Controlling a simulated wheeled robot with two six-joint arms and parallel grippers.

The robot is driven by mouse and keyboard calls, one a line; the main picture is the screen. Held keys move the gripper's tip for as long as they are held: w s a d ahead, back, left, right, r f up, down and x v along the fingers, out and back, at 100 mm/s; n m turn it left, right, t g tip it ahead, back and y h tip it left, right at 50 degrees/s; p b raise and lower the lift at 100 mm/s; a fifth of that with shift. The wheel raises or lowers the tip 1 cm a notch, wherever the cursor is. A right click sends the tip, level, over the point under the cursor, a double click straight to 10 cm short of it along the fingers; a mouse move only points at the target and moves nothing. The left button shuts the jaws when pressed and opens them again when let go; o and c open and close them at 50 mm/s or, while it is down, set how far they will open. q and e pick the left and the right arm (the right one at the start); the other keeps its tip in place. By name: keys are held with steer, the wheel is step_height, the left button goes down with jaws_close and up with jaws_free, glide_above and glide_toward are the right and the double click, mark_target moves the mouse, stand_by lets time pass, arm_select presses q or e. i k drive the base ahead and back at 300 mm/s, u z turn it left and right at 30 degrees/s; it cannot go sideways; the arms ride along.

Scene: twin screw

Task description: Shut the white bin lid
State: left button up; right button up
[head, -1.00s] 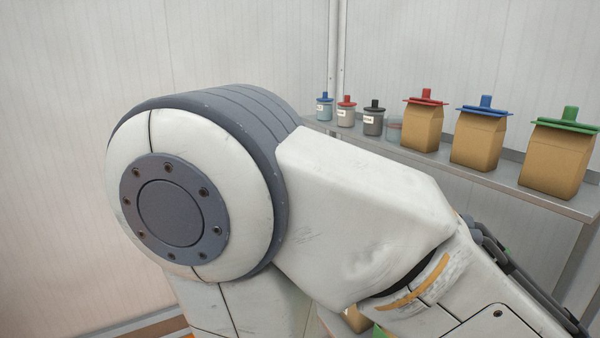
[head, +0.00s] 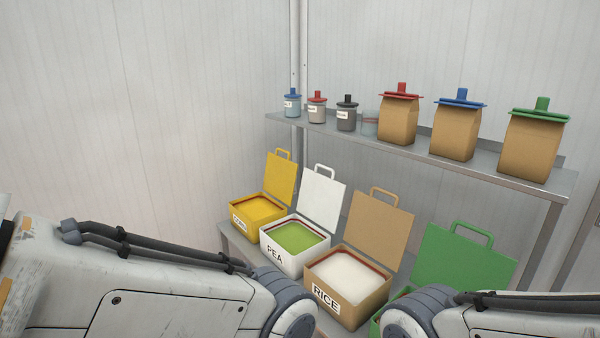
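The white bin (head: 282,262), labelled PEA and filled with green contents, stands on the lower shelf between the yellow and brown bins. Its white lid (head: 321,198) stands open and upright at the back of the bin, with a loop handle on its top edge. Both of my arms show at the bottom of the head view, one from the left and one from the right. Neither gripper is in view.
The yellow bin (head: 252,226), brown RICE bin (head: 336,309) and a green bin with its green lid (head: 463,262) also stand open. The upper shelf (head: 478,170) above holds small jars (head: 347,116) and brown bags (head: 399,119) with coloured clips.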

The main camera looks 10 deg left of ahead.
mark_target(321, 197)
steer(key=u, duration=0.05)
steer(key=k, duration=0.5)
steer(key=u, duration=0.65)
steer(key=i, duration=1.55)
steer(key=z, duration=0.35)
